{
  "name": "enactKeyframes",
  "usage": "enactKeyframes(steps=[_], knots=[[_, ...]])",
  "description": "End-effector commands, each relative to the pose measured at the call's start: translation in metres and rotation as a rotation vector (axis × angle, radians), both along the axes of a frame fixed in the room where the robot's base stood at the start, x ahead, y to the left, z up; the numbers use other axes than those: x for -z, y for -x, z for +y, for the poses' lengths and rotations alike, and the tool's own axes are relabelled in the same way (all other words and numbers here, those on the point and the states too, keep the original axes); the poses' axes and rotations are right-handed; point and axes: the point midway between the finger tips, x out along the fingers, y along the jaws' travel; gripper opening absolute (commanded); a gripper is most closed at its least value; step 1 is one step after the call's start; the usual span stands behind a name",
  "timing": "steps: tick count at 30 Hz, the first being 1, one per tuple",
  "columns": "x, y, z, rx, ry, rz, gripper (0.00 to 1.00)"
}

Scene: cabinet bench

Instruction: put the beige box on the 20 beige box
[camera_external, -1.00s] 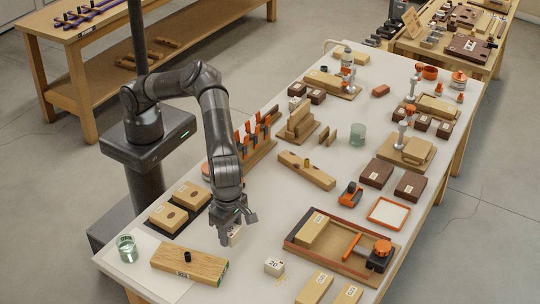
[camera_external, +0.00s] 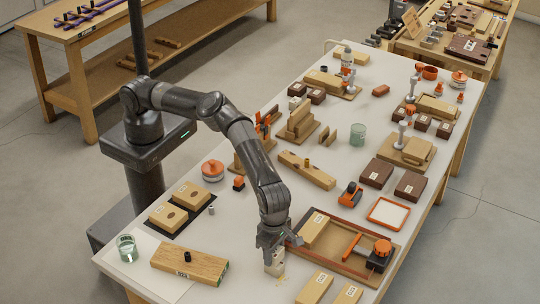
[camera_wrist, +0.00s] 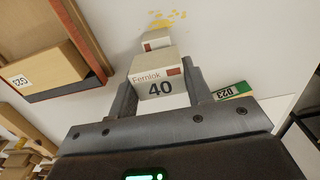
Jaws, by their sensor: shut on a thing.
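My gripper (camera_external: 273,247) is shut on a small beige box marked 40 (camera_wrist: 158,82), which sits between its two fingers in the wrist view. The 20 beige box (camera_external: 274,270) stands on the bench directly below the held box in the external view. In the wrist view, part of a second small beige box (camera_wrist: 156,40) shows just past the held box, its number hidden. The held box looks upright and close over the 20 box. I cannot tell whether they touch.
A wooden tray with an orange knob (camera_external: 382,247) and a long beige box (camera_external: 313,230) lies close on the right. Beige boxes (camera_external: 314,288) lie in front of it. A wooden block (camera_external: 190,263) and a glass (camera_external: 127,247) stand on the left.

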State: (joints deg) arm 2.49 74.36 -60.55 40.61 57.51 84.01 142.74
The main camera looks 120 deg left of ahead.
Motion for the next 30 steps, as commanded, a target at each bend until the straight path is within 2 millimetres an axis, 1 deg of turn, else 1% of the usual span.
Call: enactKeyframes(steps=[1,3,9,13,14,18,21,30], knots=[[0.0069,0.0006,-0.0005,0.001,0.001,0.002,0.21],[0.0105,0.0004,-0.0005,0.001,0.000,0.000,0.21],[0.0099,0.0003,-0.0006,0.000,0.000,-0.001,0.21],[0.0130,0.0003,-0.0007,0.000,0.000,-0.001,0.21],[0.0131,0.0003,-0.0008,0.000,0.001,-0.001,0.47],[0.0130,0.0003,-0.0008,0.000,0.001,-0.001,0.58],[0.0129,0.0003,-0.0008,0.000,0.000,-0.001,0.66],[0.0107,0.0003,-0.0006,0.000,0.001,-0.001,0.67]])
